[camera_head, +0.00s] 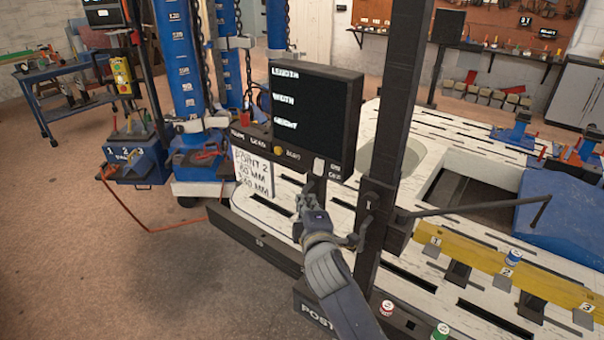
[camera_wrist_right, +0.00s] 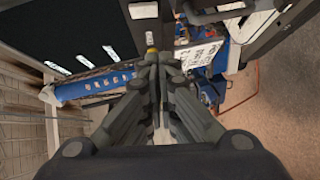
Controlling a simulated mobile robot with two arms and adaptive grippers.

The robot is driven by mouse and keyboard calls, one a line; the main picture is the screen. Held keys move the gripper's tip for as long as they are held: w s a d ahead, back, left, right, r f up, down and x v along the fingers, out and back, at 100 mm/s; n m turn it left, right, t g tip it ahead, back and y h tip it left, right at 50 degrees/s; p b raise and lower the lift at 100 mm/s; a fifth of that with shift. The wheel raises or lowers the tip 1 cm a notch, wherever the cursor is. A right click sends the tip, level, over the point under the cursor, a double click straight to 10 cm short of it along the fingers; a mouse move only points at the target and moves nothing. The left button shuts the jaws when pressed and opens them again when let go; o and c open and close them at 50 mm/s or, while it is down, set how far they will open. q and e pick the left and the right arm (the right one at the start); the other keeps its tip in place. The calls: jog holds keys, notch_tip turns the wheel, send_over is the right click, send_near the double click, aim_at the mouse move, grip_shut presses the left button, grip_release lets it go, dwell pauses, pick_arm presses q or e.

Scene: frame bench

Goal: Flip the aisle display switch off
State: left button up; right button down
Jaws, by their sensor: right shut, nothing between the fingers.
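The black display (camera_head: 312,112) reads LENGTH, WIDTH and HEIGHT and is mounted beside a dark post. A strip with small labels runs under it and carries a yellow knob (camera_head: 277,151) and a white switch-like plate (camera_head: 319,165). I cannot tell the switch's setting. My right gripper (camera_head: 306,200) is shut and empty, just below and in front of the strip. In the right wrist view its fingertips (camera_wrist_right: 152,58) point at the strip, with the yellow knob (camera_wrist_right: 151,50) just beyond them and the white plate (camera_wrist_right: 143,10) above. Contact cannot be told. My left gripper is out of view.
The dark post (camera_head: 385,150) stands close to the right of my gripper, with a thin rod reaching right. The slotted white bench (camera_head: 450,130) extends right. Blue columns (camera_head: 181,60) stand at left.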

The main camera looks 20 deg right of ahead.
aim_at(319, 167)
pick_arm(q)
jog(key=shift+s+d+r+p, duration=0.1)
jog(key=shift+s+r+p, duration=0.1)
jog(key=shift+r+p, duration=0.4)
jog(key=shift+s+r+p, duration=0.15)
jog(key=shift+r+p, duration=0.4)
jog(key=shift+p, duration=0.05)
pick_arm(e)
jog(key=w+d+f, duration=0.2)
jog(key=w+d, duration=0.2)
jog(key=w, duration=0.8)
jog(key=shift+d, duration=0.15)
